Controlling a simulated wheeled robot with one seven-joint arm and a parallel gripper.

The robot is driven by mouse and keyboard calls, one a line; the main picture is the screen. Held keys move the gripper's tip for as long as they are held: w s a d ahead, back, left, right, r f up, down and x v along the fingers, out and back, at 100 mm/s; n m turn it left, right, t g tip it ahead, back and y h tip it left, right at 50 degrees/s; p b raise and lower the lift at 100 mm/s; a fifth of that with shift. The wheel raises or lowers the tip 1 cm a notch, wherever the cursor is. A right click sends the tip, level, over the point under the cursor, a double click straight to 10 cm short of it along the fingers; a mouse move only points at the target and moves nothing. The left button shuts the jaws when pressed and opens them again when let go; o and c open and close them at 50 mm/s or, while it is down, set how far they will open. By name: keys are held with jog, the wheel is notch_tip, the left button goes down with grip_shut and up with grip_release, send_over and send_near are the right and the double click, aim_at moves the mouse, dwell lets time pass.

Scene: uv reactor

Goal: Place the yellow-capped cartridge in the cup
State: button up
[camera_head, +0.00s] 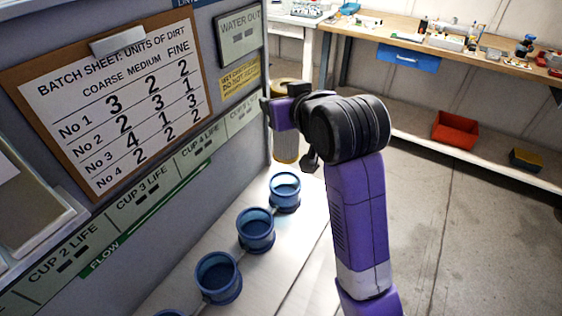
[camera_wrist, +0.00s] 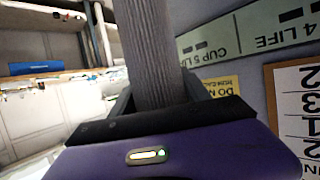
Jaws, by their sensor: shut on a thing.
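My gripper (camera_head: 272,113) is shut on the yellow-capped cartridge (camera_head: 286,149), which I hold upright beside the cabinet's far edge. Its yellowish cap shows above my gripper and its pale body below, partly hidden by my wrist. In the wrist view the grey ribbed cartridge (camera_wrist: 150,50) stands between my two fingers (camera_wrist: 157,97); its cap is out of that view. Several open blue cups stand in a row: the farthest cup (camera_head: 285,192), a middle cup (camera_head: 256,231) and a nearer cup (camera_head: 218,278). In the picture, the cartridge's lower end appears just above the farthest cup, apart from it.
A grey cabinet wall with a batch sheet (camera_head: 125,100) and cup-life labels (camera_head: 140,199) runs along the left. A workbench (camera_head: 455,45) with clutter stands at the back right. A red bin (camera_head: 455,129) sits on its lower shelf. The floor at right is clear.

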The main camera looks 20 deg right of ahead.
notch_tip(320, 180, down, 15)
dwell(0.4)
jog(key=shift+f, duration=0.15)
jog(key=o, duration=1.5)
jog(key=v, duration=1.2)
jog(key=shift+d+r+b, duration=0.1)
jog(key=shift+r+b, duration=0.1)
jog(key=shift+b, duration=0.15)
